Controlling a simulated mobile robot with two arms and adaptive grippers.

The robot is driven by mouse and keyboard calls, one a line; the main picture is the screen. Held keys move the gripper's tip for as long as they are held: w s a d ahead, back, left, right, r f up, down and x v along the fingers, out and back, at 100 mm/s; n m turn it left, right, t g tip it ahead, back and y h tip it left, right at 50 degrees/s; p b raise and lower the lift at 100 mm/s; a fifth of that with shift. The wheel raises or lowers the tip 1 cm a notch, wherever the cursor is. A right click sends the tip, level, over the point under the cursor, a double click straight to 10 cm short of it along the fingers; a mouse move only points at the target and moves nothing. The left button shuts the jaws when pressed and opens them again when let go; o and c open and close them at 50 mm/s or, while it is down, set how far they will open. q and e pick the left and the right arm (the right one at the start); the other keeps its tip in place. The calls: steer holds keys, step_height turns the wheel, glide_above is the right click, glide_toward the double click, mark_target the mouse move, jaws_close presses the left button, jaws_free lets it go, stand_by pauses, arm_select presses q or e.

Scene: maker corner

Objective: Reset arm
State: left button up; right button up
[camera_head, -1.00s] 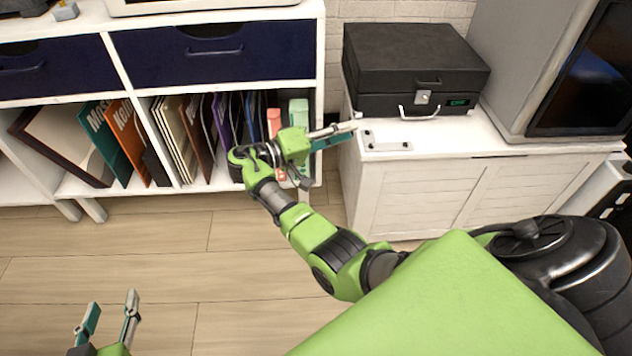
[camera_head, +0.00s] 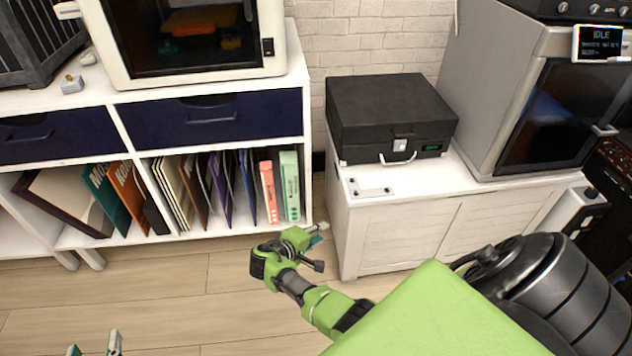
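My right gripper (camera_head: 318,234) is at the end of the green and black arm that comes in from the lower right. It is in front of the gap between the shelf and the white cabinet, above the floor. Its fingers are small and seen from the side, and I see nothing held in them. My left gripper (camera_head: 94,343) shows only its two fingertips at the bottom left edge. The tips are apart with nothing visible between them; the rest is cut off.
A white shelf (camera_head: 309,176) with navy drawers and several books stands at the left. A white cabinet (camera_head: 392,232) carries a black case (camera_head: 385,112) and a grey machine (camera_head: 500,100). A 3D printer-like box (camera_head: 276,62) stands on the shelf. The wooden floor (camera_head: 150,298) is clear.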

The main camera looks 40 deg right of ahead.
arm_select(q)
steer(key=shift+a+r, duration=0.1)
steer(key=shift+r, duration=0.2)
arm_select(e)
steer(key=shift+s+a+f, duration=0.3)
steer(key=shift+a+f, duration=0.05)
steer(key=shift+f, duration=0.2)
